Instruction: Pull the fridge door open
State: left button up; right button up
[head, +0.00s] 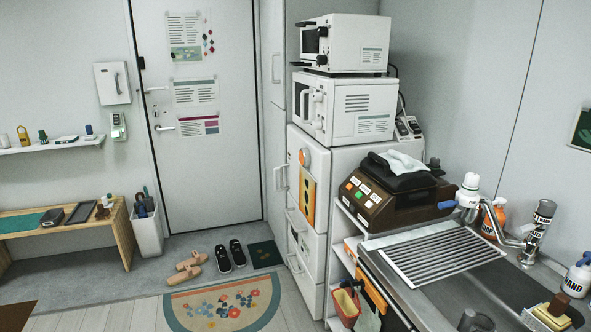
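The white fridge (313,166) stands in the middle of the head view, past the sink counter, under a microwave. Its front faces left and I see it at a steep angle. The upper fridge door (299,190) looks shut and carries a round orange magnet and an orange-yellow sheet. Neither of my grippers is in view.
A microwave (352,130) and toaster oven (358,57) are stacked on the fridge. A tall cabinet (278,110) stands beyond it. The sink counter (430,290) fills the near right. A patterned mat (185,322), slippers and shoes lie on the floor left of the fridge.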

aim_at(308, 164)
jog(key=i+j, duration=0.2)
jog(key=i, duration=0.3)
jog(key=i+j+z, duration=0.15)
jog(key=i, duration=0.35)
jog(key=i+j, duration=0.25)
jog(key=i, duration=0.2)
jog(key=i+j+z, duration=0.15)
jog(key=i, duration=0.35)
jog(key=j, duration=0.1)
